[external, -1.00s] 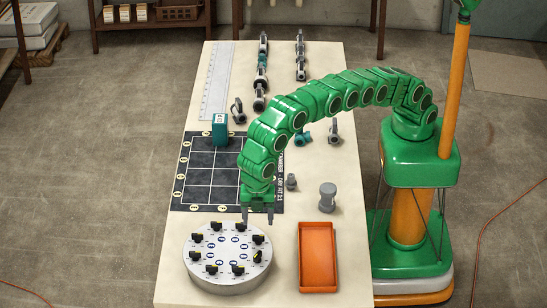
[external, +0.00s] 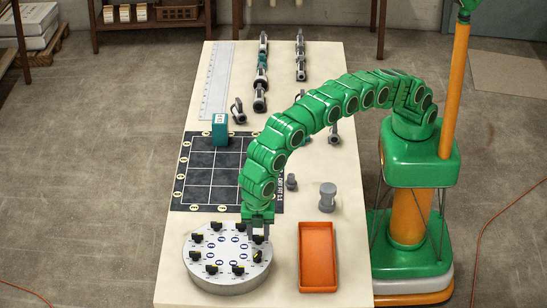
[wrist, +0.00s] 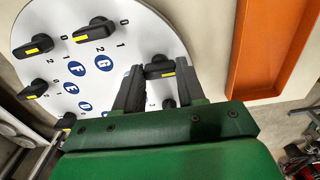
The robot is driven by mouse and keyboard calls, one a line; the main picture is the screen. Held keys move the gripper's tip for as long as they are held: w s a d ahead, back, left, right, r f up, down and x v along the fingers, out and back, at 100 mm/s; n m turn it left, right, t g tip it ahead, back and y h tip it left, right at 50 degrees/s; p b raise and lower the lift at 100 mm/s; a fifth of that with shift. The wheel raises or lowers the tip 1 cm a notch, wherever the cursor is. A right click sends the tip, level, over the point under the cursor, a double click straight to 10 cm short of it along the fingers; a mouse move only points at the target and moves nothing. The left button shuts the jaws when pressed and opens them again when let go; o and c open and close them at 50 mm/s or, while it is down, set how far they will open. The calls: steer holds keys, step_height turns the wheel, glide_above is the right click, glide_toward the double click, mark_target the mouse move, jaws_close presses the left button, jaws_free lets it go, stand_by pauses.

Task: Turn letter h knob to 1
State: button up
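A round grey dial plate (external: 230,284) at the table's front carries a ring of black knobs with yellow marks, blue letter discs and small numbers. In the wrist view, the letters G (wrist: 104,63) and F (wrist: 77,68) show clearly, with E and D below. My gripper (external: 259,239) reaches down to the knob at the plate's back right. In the wrist view, its dark fingers (wrist: 158,80) stand apart, on either side of a black knob (wrist: 158,70) beside G. That knob's own letter is hidden, so I cannot read it as H. Firm contact is not visible.
An orange tray (external: 303,274) lies right of the plate. A grey fitting (external: 327,198) stands behind it. A dark gridded board (external: 197,180) with a teal block (external: 220,130) lies behind the plate. Other knobs (wrist: 97,30) sit close by. Pipe parts lie farther back.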

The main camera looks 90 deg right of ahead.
steer(key=c, duration=0.5)
steer(key=shift+o, duration=0.2)
steer(key=shift+m, duration=0.3)
steer(key=m, duration=1.1)
stand_by(0.3)
steer(key=o, duration=1.1)
steer(key=shift+c, duration=0.2)
